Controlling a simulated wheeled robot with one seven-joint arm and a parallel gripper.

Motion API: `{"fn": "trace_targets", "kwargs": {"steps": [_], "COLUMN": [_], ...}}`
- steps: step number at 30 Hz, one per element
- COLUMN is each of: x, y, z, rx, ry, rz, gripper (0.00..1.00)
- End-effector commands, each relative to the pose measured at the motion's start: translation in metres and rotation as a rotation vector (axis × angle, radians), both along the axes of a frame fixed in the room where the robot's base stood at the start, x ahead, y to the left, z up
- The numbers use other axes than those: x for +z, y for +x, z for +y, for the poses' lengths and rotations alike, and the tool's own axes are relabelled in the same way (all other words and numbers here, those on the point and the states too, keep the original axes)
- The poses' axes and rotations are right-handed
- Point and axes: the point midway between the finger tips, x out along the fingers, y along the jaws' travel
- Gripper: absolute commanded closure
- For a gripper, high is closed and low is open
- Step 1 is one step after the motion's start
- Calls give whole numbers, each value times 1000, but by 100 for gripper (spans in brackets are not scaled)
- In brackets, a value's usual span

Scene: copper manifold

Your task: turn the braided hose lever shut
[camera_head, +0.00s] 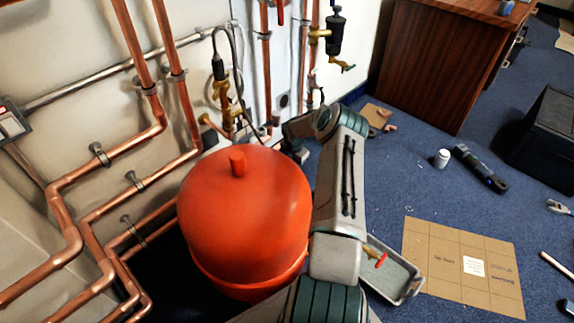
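A thin grey braided hose (233,62) loops down the wall beside a brass valve assembly (227,105), behind the red tank. A lever cannot be clearly made out on this small brass assembly. My arm reaches up from the bottom and bends left at its far end. My gripper (296,150) seems to be the dark end by the wall, right of the brass assembly and behind the tank. It is small and partly hidden by my arm and the tank, so its fingers and anything between them cannot be made out.
The red tank (246,215) stands close left of my arm. Copper pipes (180,100) run along the wall. A grey tray (398,284) with a red-handled valve (377,260) lies right of my arm. Cardboard (445,262), a black tool (480,168) and a white canister (442,158) lie on the blue floor.

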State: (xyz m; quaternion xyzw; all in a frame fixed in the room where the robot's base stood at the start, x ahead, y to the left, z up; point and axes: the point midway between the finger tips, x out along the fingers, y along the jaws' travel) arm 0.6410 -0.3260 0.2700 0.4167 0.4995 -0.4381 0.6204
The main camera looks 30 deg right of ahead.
Motion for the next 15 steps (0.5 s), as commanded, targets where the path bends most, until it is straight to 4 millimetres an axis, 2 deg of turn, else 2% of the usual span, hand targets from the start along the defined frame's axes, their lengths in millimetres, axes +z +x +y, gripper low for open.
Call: {"fn": "trace_targets", "kwargs": {"steps": [1,3,15], "x": [-7,-8,-8], "y": [0,0,-3], "z": [-4,-6,-11], "rx": [-5,-12,-17], "ry": [-2,-1,-5], "rz": [5,4,7], "gripper": [100,100,100]}}
